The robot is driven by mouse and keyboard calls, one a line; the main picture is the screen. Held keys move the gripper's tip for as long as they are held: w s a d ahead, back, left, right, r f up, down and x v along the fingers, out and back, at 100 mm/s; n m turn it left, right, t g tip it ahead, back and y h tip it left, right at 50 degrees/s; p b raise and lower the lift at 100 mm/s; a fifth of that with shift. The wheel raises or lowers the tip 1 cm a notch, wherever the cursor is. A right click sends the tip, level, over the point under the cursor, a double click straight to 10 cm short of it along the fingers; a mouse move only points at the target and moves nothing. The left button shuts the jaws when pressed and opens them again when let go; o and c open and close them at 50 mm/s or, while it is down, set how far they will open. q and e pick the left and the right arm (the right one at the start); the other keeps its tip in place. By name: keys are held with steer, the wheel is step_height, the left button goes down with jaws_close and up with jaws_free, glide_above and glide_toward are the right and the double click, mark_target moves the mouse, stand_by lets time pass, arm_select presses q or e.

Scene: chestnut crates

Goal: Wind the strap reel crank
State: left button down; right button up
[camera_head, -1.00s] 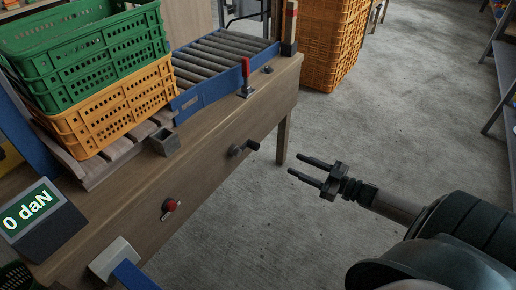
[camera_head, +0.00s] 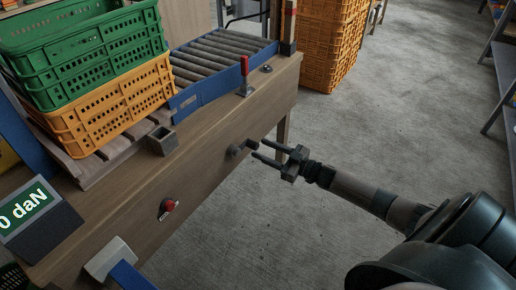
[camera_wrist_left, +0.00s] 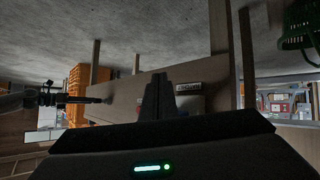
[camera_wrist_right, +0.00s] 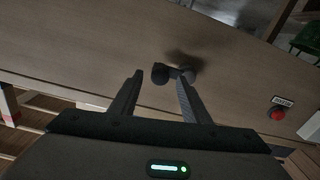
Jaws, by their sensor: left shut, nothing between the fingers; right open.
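The dark crank (camera_head: 237,151) sticks out from the front board of the wooden bench, with its handle knob at the outer end. In the right wrist view the crank (camera_wrist_right: 174,72) shows close ahead, with its knob between the fingertips in the picture. My right gripper (camera_head: 257,149) is open, its fingertips just to the right of the crank; I cannot tell whether they touch it. My left gripper (camera_wrist_left: 157,80) is shut and empty in the left wrist view, facing the bench, and is outside the head view. No strap is clearly visible.
Green (camera_head: 85,60) and orange (camera_head: 115,108) crates stand on the bench (camera_head: 200,160) near a roller conveyor (camera_head: 215,65). A red knob (camera_head: 168,205) sits left of the crank. A red-handled lever (camera_head: 245,75) stands above it. A display (camera_head: 35,215) is left. Open floor lies right.

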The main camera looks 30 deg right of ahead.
arm_select(q)
steer(key=shift+w+d+r+t, duration=0.2)
steer(key=shift+w+r+t, duration=0.15)
steer(key=shift+r+t, duration=0.15)
arm_select(e)
steer(key=shift+x, duration=1.5)
steer(key=shift+c, duration=0.4)
jaws_close()
